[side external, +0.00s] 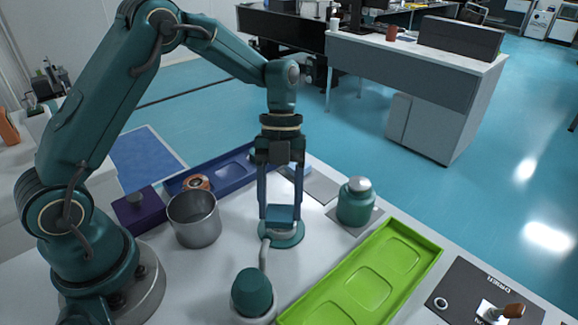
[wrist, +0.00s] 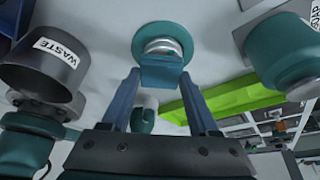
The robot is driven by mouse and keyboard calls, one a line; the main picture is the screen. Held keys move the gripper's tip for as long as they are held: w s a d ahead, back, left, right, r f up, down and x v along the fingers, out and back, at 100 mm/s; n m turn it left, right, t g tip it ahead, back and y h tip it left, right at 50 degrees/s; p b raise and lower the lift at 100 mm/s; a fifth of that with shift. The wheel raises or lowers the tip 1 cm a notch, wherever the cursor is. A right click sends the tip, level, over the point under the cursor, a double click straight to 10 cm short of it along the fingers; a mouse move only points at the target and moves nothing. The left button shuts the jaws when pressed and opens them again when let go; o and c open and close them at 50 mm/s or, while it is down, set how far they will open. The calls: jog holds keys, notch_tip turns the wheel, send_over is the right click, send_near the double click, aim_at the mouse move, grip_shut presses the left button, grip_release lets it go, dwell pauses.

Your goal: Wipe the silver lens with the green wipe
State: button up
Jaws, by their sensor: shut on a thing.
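My gripper (side external: 281,212) points straight down, shut on the green wipe (side external: 280,216), a small blue-green block. The wrist view shows the wipe (wrist: 162,74) between the two fingertips (wrist: 161,82). Directly below it is the silver lens (side external: 283,231), a round silver piece on a wide teal disc. In the wrist view the lens (wrist: 160,46) shows just beyond the wipe's edge, and the wipe overlaps part of it. The wipe appears to touch or nearly touch the lens; I cannot tell which. The lens face under the wipe is hidden.
A metal waste cup (side external: 194,218) stands to the left. A teal bottle with a pale cap (side external: 356,202) stands to the right. A lime green tray (side external: 366,283) lies front right, a blue tray (side external: 230,165) behind. A teal domed object (side external: 252,293) stands in front.

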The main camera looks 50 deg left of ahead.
aim_at(282, 205)
jog(key=s+d, duration=0.1)
jog(key=s, duration=0.1)
jog(key=shift+s+d+r, duration=0.15)
jog(key=shift+s+d, duration=0.2)
jog(key=shift+s, duration=0.05)
jog(key=w+a, duration=0.2)
jog(key=w, duration=0.1)
jog(key=shift+w+a, duration=0.1)
jog(key=shift+w, duration=0.2)
jog(key=shift+r, duration=3.35)
jog(key=shift+w, duration=0.15)
